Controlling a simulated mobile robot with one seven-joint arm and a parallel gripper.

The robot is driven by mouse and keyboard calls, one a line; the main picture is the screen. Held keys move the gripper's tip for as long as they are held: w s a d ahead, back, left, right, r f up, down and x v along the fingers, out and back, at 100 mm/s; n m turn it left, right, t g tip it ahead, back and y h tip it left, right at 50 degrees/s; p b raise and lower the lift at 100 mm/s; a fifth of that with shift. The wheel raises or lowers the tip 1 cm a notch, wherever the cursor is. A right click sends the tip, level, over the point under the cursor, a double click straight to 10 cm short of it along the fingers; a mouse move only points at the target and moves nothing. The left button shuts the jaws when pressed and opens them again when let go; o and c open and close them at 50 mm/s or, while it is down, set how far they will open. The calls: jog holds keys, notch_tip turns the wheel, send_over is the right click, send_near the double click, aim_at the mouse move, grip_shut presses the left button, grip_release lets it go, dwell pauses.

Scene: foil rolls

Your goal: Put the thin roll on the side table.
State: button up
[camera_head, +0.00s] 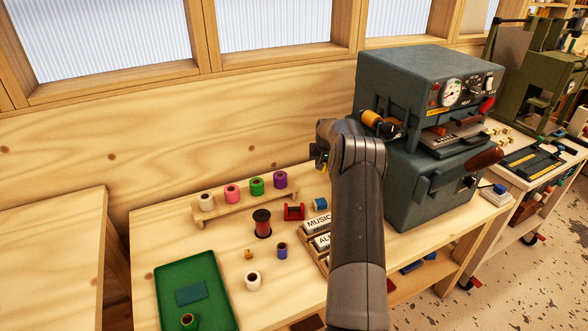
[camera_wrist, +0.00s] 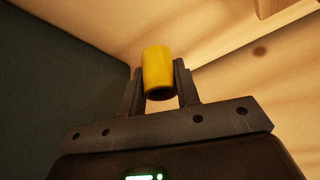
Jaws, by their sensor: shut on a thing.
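In the wrist view, my gripper (camera_wrist: 159,68) is shut on a yellow roll (camera_wrist: 158,66), a short hollow cylinder with its open end towards the camera. In the head view, my own arm hides most of the gripper and what it holds, beside the grey machine. An orange-yellow roll (camera_head: 372,118) shows at the left side of that machine; I cannot tell whether it is the held one. A plain wooden table (camera_head: 48,250), likely the side table, stands at the left with a bare top.
The workbench (camera_head: 150,235) carries a rack (camera_head: 245,207) of several coloured rolls, a red spool (camera_head: 262,222), a blue roll (camera_head: 282,250), a white roll (camera_head: 253,280) and a green tray (camera_head: 170,280). The grey machine (camera_head: 425,75) stands right of my arm. A wooden wall is behind.

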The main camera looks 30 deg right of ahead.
jog(key=w+a+r+n+y, duration=0.1)
jog(key=a+r+n, duration=0.15)
jog(key=a, duration=1.25)
jog(key=w+a+r+n+y, duration=0.15)
jog(key=a+r, duration=0.25)
jog(key=a, duration=1.1)
jog(key=w+a+r+n, duration=0.1)
jog(key=a+r+n, duration=0.2)
jog(key=a, duration=1.2)
jog(key=s+a+r+n+y, duration=0.1)
jog(key=s+a+r+n, duration=0.1)
jog(key=s+a, duration=0.8)
jog(key=s+a+r+n+y, duration=0.1)
jog(key=s+a+r+n, duration=0.3)
jog(key=a, duration=1)
jog(key=s+a+r+n+y, duration=0.1)
jog(key=s+a, duration=0.8)
jog(key=a, duration=0.4)
send_over(34, 297)
jog(key=s+d, duration=0.1)
jog(key=shift+g, duration=0.4)
notch_tip(34, 297, down, 8)
jog(key=shift+s+r, duration=0.1)
jog(key=shift+r, duration=0.15)
jog(key=shift+f, duration=1.95)
jog(key=shift+f, duration=0.1)
